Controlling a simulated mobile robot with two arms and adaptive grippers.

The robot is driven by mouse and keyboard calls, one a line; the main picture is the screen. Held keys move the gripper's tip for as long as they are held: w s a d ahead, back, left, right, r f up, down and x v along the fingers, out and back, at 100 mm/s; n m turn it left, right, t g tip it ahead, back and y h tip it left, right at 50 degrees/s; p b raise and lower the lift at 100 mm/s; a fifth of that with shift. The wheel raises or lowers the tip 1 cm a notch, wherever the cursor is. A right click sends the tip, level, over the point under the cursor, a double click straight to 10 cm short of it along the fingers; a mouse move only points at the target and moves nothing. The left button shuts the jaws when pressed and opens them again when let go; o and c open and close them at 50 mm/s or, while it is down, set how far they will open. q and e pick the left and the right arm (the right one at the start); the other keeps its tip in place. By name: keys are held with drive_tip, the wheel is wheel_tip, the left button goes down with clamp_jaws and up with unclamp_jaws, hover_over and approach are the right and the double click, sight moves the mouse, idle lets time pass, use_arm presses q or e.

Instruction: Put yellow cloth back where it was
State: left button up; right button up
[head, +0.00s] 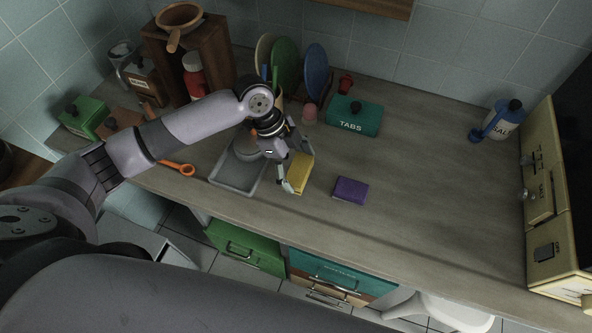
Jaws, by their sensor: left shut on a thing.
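The yellow cloth (301,171) is a small folded block just right of the grey sink tray, on or just above the counter; I cannot tell whether it touches the counter. My left gripper (287,174) reaches over the tray from the left and is shut on the yellow cloth. The gripper hides the cloth's left side. A purple cloth or sponge (350,190) lies on the counter to the right of the yellow cloth. My right gripper is not in view.
The grey tray (226,174) lies under my left forearm. A teal TABS box (353,116), a red item (345,84) and upright plates (316,71) stand behind. An orange spoon (176,167) lies left.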

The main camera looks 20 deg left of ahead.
use_arm(q)
wheel_tip(320, 180, down, 2)
drive_tip(key=shift+f, duration=0.2)
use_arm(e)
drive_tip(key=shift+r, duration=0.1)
use_arm(q)
drive_tip(key=shift+f, duration=0.2)
drive_tip(key=o, duration=1)
drive_tip(key=shift+c, duration=0.2)
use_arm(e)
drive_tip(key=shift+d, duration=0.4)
use_arm(q)
drive_tip(key=b+v, duration=0.1)
drive_tip(key=v, duration=1.1)
drive_tip(key=shift+r, duration=0.2)
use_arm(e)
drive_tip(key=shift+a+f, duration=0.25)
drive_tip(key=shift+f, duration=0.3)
